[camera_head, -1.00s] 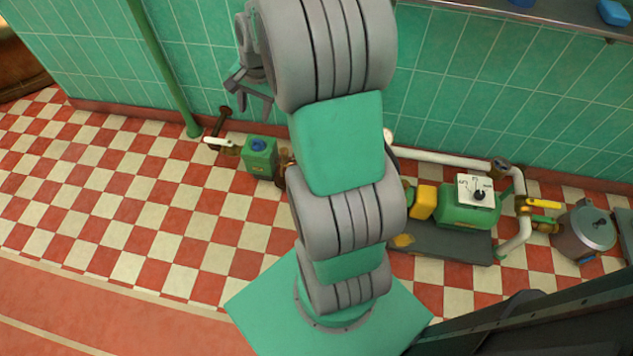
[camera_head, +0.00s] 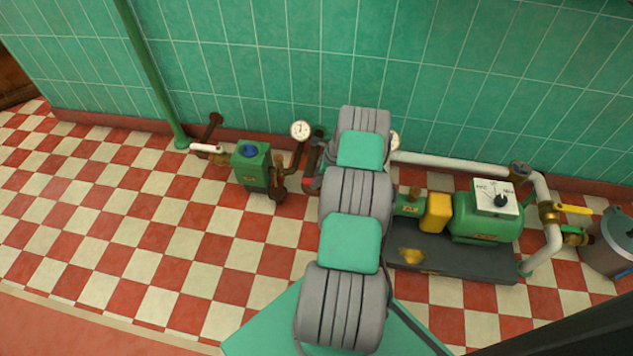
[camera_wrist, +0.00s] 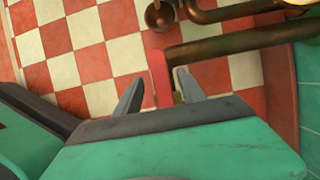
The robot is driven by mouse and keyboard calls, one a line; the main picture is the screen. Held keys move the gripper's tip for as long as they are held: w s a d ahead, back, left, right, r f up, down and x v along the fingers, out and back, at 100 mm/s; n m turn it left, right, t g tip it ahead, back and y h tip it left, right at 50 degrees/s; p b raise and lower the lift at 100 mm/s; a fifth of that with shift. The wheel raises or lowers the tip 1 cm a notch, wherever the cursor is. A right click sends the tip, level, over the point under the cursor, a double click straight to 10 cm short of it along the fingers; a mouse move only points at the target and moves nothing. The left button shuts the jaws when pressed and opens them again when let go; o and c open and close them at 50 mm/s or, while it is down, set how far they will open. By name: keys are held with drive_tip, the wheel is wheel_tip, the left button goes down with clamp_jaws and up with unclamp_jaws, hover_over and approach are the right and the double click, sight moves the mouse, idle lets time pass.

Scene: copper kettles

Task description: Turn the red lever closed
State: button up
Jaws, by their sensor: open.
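In the wrist view the red lever (camera_wrist: 160,80) lies between the two fingers of my gripper (camera_wrist: 158,76), nearer the right finger. The fingers are open, one on each side of it, and I cannot tell whether either touches it. A brown pipe (camera_wrist: 225,45) runs off to the right close to the lever's far end. In the head view my arm covers most of the area around the gripper. Only a small red patch shows at the arm's left side, and I cannot tell whether it is the lever.
In the head view a green box with a blue knob (camera_head: 250,165) and a pressure gauge (camera_head: 300,130) stand left of my arm. A green pump (camera_head: 485,220), white pipe (camera_head: 450,163) and yellow lever (camera_head: 574,209) are to the right. The checkered floor (camera_head: 130,240) at left is clear.

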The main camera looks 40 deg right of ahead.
drive_tip(key=shift+w+a+f, duration=0.1)
drive_tip(key=shift+w+f, duration=0.05)
drive_tip(key=shift+f, duration=0.25)
clamp_jaws()
drive_tip(key=shift+w, duration=0.1)
idle(1.1)
